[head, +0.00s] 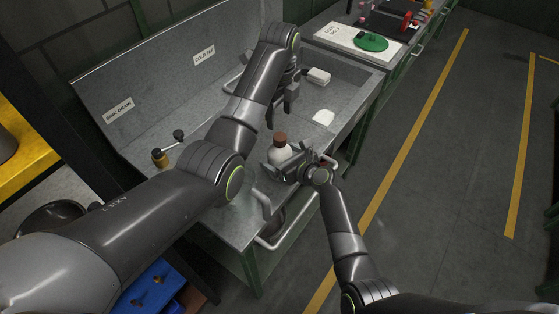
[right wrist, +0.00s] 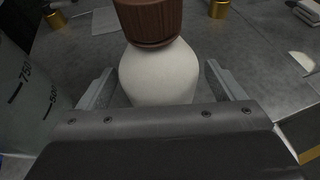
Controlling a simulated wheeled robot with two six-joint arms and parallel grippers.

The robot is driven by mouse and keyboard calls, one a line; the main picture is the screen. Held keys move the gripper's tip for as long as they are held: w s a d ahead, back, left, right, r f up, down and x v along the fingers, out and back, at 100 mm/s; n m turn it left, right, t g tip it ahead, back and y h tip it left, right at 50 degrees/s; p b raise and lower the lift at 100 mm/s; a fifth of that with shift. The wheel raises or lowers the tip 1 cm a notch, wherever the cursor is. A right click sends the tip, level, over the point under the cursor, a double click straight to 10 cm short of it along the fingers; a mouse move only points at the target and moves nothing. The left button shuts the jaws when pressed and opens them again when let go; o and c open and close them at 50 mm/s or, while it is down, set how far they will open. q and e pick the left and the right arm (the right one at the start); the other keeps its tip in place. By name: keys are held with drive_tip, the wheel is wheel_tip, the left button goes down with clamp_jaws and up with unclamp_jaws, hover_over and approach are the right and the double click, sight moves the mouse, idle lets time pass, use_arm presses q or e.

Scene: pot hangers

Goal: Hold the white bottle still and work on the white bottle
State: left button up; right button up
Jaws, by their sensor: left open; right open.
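The white bottle (head: 282,153) with a brown ribbed cap (head: 280,138) stands upright on the grey metal bench (head: 212,227). My right gripper (head: 287,165) is beside it, low at its body. In the right wrist view the white bottle (right wrist: 160,75) is between the open fingers of my right gripper (right wrist: 158,88), with a gap visible on each side. My left gripper (head: 282,108) is open and empty, above and behind the bottle, apart from it. The bottle's lower part is hidden by my right gripper.
A clear graduated vessel (right wrist: 28,105) is close to the left of my right gripper. A brass fitting with a dark lever (head: 162,157) stands at the left. A white block (head: 318,76) and white piece (head: 323,117) lie behind. A handrail (head: 280,236) runs along the front edge.

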sight(280, 137)
use_arm(q)
drive_tip(key=shift+s+d, duration=0.1)
use_arm(e)
drive_tip(key=shift+w+a+f, duration=0.25)
drive_tip(key=shift+w+a, duration=0.15)
drive_tip(key=shift+w, duration=0.05)
drive_tip(key=shift+c, duration=0.2)
drive_tip(key=c, duration=1.4)
clamp_jaws()
use_arm(q)
drive_tip(key=m, duration=0.8)
drive_tip(key=shift+m, duration=0.3)
drive_tip(key=shift+f, duration=3.95)
